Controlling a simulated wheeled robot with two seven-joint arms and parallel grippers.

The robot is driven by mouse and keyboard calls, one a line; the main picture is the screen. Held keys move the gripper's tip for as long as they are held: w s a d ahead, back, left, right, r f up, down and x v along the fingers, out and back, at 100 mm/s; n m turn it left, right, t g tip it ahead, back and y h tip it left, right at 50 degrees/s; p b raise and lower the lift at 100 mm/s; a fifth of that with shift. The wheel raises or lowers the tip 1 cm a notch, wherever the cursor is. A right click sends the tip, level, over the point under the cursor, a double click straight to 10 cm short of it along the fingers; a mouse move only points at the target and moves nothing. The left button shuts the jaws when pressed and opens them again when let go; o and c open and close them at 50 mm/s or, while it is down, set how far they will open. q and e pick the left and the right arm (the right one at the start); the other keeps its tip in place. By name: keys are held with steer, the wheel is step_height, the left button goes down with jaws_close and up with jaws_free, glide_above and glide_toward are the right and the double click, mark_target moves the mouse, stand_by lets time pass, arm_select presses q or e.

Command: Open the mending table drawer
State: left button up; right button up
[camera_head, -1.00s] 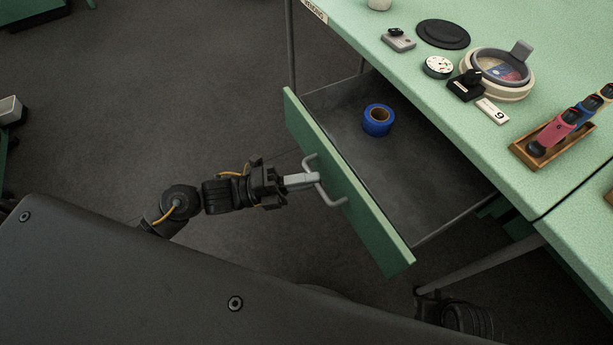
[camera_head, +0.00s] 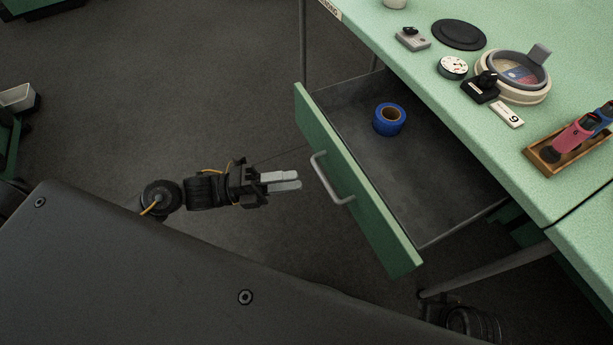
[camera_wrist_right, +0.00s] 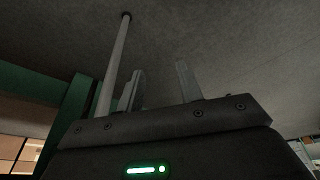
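The mending table drawer (camera_head: 430,205) is pulled out from under the green table, with its grey inside showing. Its green front (camera_head: 350,180) carries a grey bar handle (camera_head: 328,180). My left gripper (camera_head: 298,180) is to the left of the handle, apart from it and empty. Its two pale fingers show with a small gap between them. My right gripper (camera_wrist_right: 162,80) shows in the right wrist view with its fingers apart and nothing between them.
A blue tape roll (camera_head: 389,119) lies in the drawer. The green tabletop (camera_head: 440,90) holds a round hoop (camera_head: 515,75), a black disc (camera_head: 459,34), a number 9 tag (camera_head: 507,115) and a wooden tray (camera_head: 545,158) of coloured tools.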

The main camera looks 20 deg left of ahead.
arm_select(q)
steer(key=v, duration=0.4)
steer(key=shift+s+a+f, duration=0.1)
steer(key=shift+s+a, duration=0.05)
steer(key=shift+a, duration=0.25)
arm_select(e)
steer(key=shift+s+d+r, duration=0.35)
steer(key=shift+s, duration=0.1)
steer(key=shift+w+a+r, duration=0.1)
steer(key=shift+w, duration=0.1)
